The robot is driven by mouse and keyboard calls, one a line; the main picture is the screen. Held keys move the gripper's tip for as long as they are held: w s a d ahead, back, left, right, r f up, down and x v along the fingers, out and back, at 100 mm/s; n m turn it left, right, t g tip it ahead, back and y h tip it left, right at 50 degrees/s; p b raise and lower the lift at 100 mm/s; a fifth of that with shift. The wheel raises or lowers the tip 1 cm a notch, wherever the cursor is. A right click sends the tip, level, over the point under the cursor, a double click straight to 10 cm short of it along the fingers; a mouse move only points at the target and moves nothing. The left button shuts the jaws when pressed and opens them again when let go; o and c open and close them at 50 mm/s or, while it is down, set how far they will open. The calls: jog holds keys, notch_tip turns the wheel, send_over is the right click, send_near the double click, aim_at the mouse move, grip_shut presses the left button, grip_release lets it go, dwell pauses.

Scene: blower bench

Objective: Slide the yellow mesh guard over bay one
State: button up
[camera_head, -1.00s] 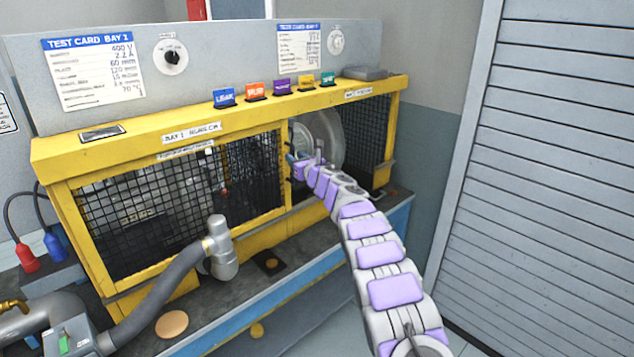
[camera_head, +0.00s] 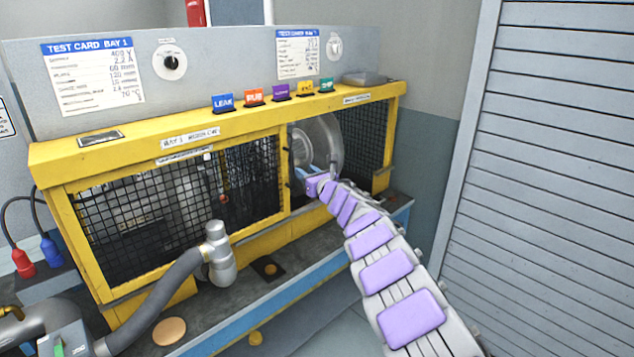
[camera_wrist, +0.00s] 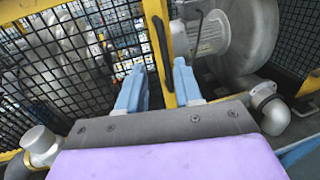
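The yellow-framed mesh guard (camera_head: 180,205) stands across the front of the left bay, labelled Bay 1. Its black mesh also shows at the left of the wrist view (camera_wrist: 75,55). An upright yellow bar (camera_wrist: 167,85) with a dark strip or handle (camera_wrist: 158,45) stands at the mesh's right edge. My gripper (camera_head: 303,170) is by this edge, in front of the right bay's opening. In the wrist view its two blue fingers (camera_wrist: 160,75) are apart, with the bar between or just beyond them. Contact with the bar cannot be told.
A round grey blower (camera_head: 325,140) sits in the right bay, with more mesh (camera_head: 368,145) to its right. A grey hose with a metal elbow (camera_head: 218,255) stands before the left bay. Coloured tags (camera_head: 282,91) line the top ledge. A slatted shutter (camera_head: 555,180) is at the right.

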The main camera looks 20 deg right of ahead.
jog(key=s, duration=0.6)
jog(key=shift+d, duration=0.4)
dwell(0.3)
